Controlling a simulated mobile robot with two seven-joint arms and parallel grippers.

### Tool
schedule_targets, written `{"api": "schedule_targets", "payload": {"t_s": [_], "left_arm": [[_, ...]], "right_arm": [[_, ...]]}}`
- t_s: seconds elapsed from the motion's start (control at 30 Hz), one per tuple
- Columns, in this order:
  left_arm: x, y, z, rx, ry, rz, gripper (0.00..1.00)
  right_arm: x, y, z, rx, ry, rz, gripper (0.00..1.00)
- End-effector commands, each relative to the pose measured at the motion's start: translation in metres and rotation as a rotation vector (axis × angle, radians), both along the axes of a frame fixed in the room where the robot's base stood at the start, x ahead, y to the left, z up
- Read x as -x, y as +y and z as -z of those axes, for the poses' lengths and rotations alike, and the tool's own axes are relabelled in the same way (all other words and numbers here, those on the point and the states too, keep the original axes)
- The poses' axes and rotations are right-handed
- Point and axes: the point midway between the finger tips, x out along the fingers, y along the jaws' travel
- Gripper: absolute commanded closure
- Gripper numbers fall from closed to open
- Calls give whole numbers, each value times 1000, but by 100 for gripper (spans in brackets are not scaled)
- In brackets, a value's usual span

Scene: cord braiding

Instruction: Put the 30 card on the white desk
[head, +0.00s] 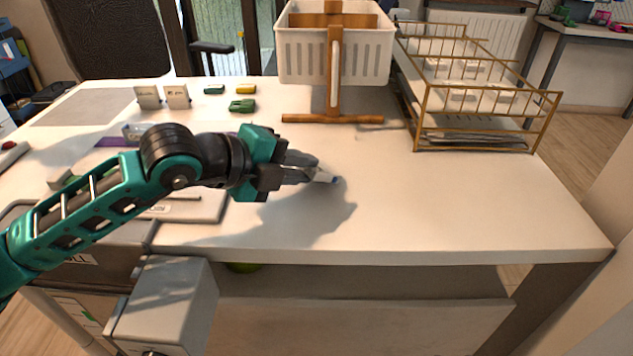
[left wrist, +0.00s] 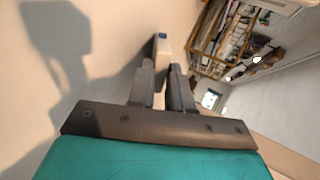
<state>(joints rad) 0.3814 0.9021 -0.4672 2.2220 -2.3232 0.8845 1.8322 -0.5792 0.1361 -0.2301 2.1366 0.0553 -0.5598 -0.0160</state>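My left gripper (head: 318,172) is over the middle of the white desk (head: 430,200), its fingers pointing right. It is shut on a small pale piece with a blue end (head: 332,179), which also shows between the fingertips in the left wrist view (left wrist: 161,46). I cannot read any number on this piece, nor tell whether it is the 30 card. The gripper's shadow lies on the desk beside it. Two small pale cards, a left one (head: 148,97) and a right one (head: 178,96), stand at the back left; their print is too small to read. My right gripper is not in view.
A white basket (head: 300,60) with a wooden stand (head: 334,119) is at the back. A brass wire rack (head: 480,148) is at the back right. Small green blocks (head: 242,106) and a yellow one (head: 246,89) lie at the back left. The desk's front right is clear.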

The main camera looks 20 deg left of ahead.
Motion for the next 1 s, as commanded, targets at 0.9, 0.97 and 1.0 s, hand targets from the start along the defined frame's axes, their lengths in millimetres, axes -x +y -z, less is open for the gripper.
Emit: {"api": "schedule_targets", "payload": {"t_s": [0.9,0.97,1.0], "left_arm": [[44,33,-26,-4,1,-2,67],[49,37,-29,-2,2,-3,67],[51,38,-31,-2,1,-3,67]], "right_arm": [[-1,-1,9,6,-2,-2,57],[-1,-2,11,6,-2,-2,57],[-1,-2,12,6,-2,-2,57]]}}
